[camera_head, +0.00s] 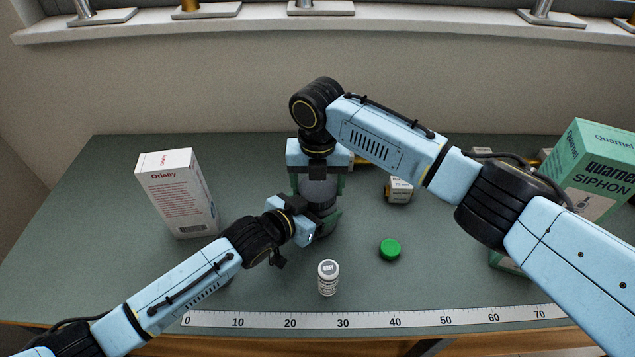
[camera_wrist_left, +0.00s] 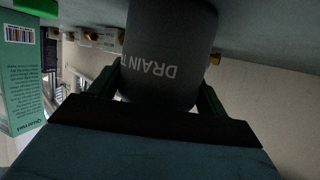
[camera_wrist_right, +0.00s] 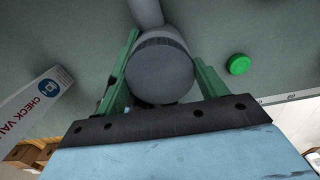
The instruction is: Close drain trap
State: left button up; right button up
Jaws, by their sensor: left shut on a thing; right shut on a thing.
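The drain trap stands upright on the bench, a grey cylinder in two parts. Its dark lower body (camera_wrist_left: 165,60) carries the print "DRAIN T" in the left wrist view, the rest cut off. Its lighter grey upper part (camera_head: 318,192) has a ribbed rim and round top (camera_wrist_right: 160,72) in the right wrist view. My left gripper (camera_head: 322,226) is shut on the lower body from the front left. My right gripper (camera_head: 318,180) points down from above, its green fingers shut on the upper part. The arms partly hide the trap, and I cannot tell whether the two parts are fully joined.
A green cap (camera_head: 389,250) and a small white bottle (camera_head: 328,278) stand in front, near a ruler strip (camera_head: 370,319). A white box (camera_head: 178,193) stands left, a small box (camera_head: 399,190) behind right. Green siphon boxes (camera_head: 597,165) stand at the right edge.

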jog(key=m, duration=0.4)
jog(key=shift+a, duration=0.1)
jog(key=m, duration=1.2)
jog(key=o, duration=1.1)
jog(key=shift+r, duration=2.2)
jog(key=shift+r, duration=0.1)
jog(key=shift+c, duration=0.4)
